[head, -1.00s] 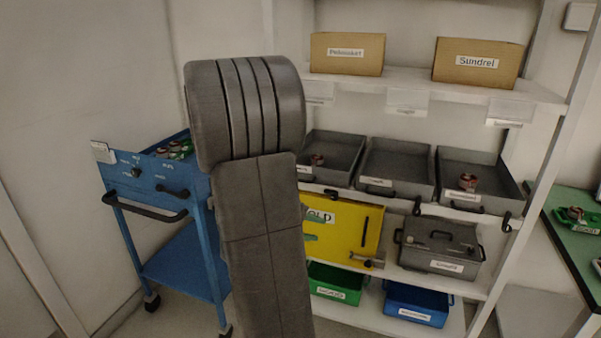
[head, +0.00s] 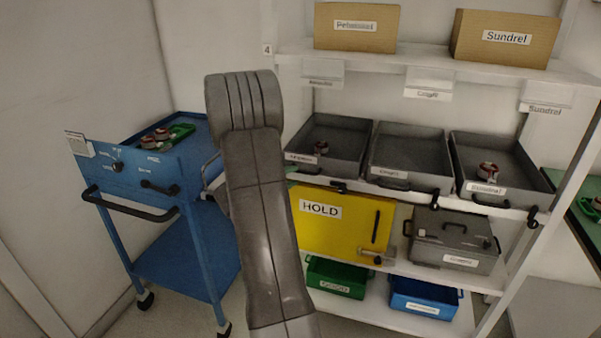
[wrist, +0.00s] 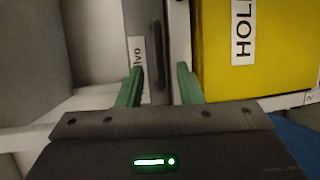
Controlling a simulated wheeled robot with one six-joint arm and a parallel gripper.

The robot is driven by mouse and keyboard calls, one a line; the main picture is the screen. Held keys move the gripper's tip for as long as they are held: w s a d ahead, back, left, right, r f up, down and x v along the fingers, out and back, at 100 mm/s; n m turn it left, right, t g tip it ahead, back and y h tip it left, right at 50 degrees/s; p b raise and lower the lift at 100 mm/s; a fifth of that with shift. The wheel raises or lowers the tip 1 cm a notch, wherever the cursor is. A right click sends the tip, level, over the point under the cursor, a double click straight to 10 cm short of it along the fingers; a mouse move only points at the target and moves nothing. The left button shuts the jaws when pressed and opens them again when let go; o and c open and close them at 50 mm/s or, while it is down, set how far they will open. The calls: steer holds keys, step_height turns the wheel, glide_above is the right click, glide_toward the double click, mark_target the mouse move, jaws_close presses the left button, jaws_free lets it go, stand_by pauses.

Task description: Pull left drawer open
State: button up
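The left drawer (head: 345,139) is a grey open-topped tray at the left end of the shelf's middle row, with a small reddish part inside and a white label on its front. It looks pushed in, level with its neighbours. In the wrist view its label (wrist: 139,60) is turned sideways, beside a dark upright handle bar (wrist: 157,62). My gripper (wrist: 160,86) is open, its two green fingers apart on either side of the handle's line. I cannot tell whether they touch it. In the head view my arm hides most of the gripper.
Two more grey trays (head: 408,147) stand to the right. A yellow HOLD panel (head: 345,225) is just below, with a grey lidded box (head: 452,240) beside it. Green (head: 336,277) and blue bins (head: 424,297) sit lowest. A blue cart (head: 190,255) stands at the left.

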steer(key=x, duration=0.5)
jaws_close()
